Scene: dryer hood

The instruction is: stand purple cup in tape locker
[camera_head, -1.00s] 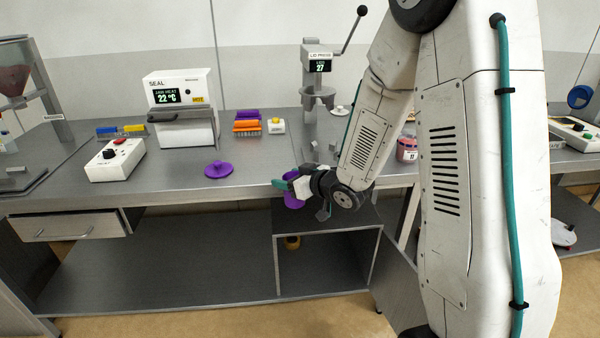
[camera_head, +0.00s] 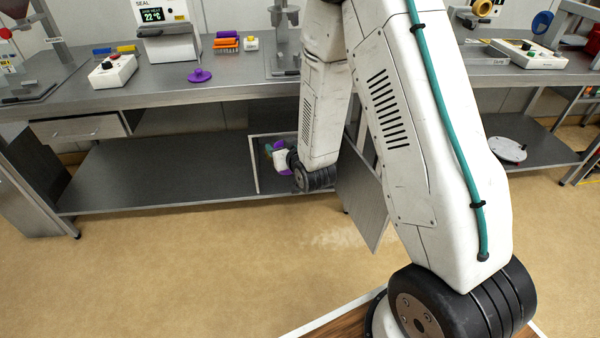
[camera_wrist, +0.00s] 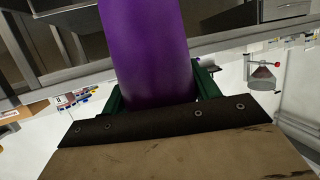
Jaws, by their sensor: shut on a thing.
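The purple cup (camera_wrist: 148,50) fills the upper middle of the wrist view, held between the green fingers of my gripper (camera_wrist: 160,92). In the head view my gripper (camera_head: 271,150) is low, at the open front of the tape locker (camera_head: 254,165) under the bench. Only a small purple part of the cup (camera_head: 279,144) shows there, beside the white wrist. The locker door (camera_head: 362,200) stands swung open on the right. My arm hides much of the locker's opening, so I cannot tell how far inside the cup is.
A purple lid-like disc with a knob (camera_head: 199,75) lies on the bench (camera_head: 150,95) above. The long lower shelf (camera_head: 150,170) left of the locker is bare. A drawer unit (camera_head: 80,128) hangs at the left. The floor in front is clear.

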